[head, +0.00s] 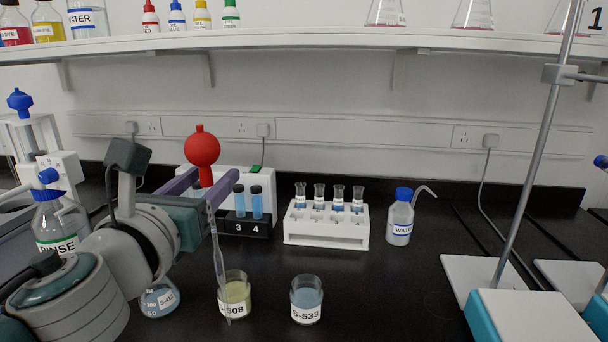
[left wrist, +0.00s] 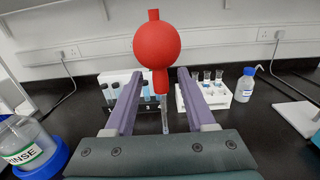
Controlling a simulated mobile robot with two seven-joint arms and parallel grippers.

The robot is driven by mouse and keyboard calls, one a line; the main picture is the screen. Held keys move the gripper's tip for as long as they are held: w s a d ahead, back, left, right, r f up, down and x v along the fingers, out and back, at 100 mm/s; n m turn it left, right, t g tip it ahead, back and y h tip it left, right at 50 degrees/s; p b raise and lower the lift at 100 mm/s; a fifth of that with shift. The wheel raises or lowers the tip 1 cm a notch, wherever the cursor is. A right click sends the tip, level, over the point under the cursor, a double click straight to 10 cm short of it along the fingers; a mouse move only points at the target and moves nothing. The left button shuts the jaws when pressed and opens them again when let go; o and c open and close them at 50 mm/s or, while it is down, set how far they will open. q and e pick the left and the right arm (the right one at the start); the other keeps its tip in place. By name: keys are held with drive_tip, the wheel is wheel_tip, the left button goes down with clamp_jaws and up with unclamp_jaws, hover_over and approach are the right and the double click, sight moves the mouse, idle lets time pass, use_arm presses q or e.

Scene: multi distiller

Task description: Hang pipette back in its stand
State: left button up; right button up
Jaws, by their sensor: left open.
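The pipette has a red bulb (head: 202,151) and a long clear stem (head: 219,265). It is roughly upright, its stem slightly slanted, and the lower end overlaps the beaker S-508 (head: 236,292); I cannot tell whether it is inside or in front. My left gripper (head: 200,190) has its purple fingers apart just below the bulb. In the left wrist view the red bulb (left wrist: 156,50) shows between and above the open fingertips (left wrist: 158,78); contact with the fingers is unclear. I cannot make out a pipette stand for certain. My right gripper is out of view.
A black holder (head: 243,228) with blue vials and a white tube rack (head: 326,228) stand behind. A beaker S-533 (head: 306,300) and a WATER wash bottle (head: 399,218) stand to the right. A RINSE bottle (head: 50,222) is at left.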

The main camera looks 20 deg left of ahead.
use_arm(q)
drive_tip(key=shift+x, duration=1.45)
drive_tip(key=shift+c, duration=0.3)
clamp_jaws()
